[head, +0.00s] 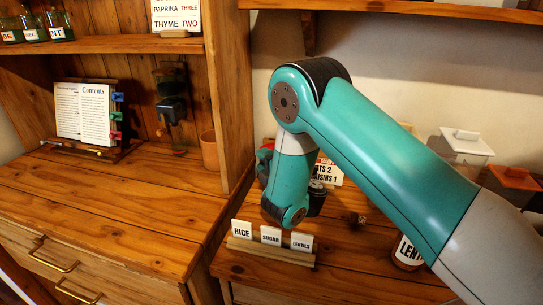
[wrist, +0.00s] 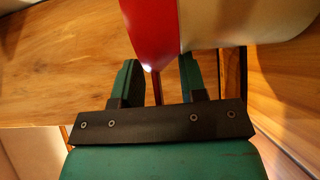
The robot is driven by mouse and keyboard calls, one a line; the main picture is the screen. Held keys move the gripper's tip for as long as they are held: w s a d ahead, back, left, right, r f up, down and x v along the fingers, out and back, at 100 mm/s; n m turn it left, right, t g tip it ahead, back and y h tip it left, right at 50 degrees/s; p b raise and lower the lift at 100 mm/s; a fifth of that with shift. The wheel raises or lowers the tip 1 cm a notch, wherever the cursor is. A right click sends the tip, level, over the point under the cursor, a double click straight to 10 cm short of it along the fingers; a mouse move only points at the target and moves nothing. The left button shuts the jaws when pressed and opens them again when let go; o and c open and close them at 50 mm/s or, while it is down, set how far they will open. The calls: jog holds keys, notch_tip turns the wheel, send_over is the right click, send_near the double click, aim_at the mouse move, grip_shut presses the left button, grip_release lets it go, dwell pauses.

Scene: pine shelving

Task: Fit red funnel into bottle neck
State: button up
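In the wrist view the red funnel (wrist: 150,32) fills the top middle, its cone tapering to a thin stem between my two fingers. I cannot make out the bottle neck in either view.
A label holder (head: 270,251) reading RICE, SUGAR, LENTILS stands at the bench's front. A dark jar (head: 317,199) is close to my wrist. A labelled jar (head: 407,252) and lidded canisters (head: 466,146) stand right. The left worktop (head: 120,205) is mostly clear; a wooden upright (head: 229,90) divides the bays.

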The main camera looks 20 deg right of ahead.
jog(key=shift+a, duration=0.2)
grip_shut()
jog(key=shift+r, duration=0.1)
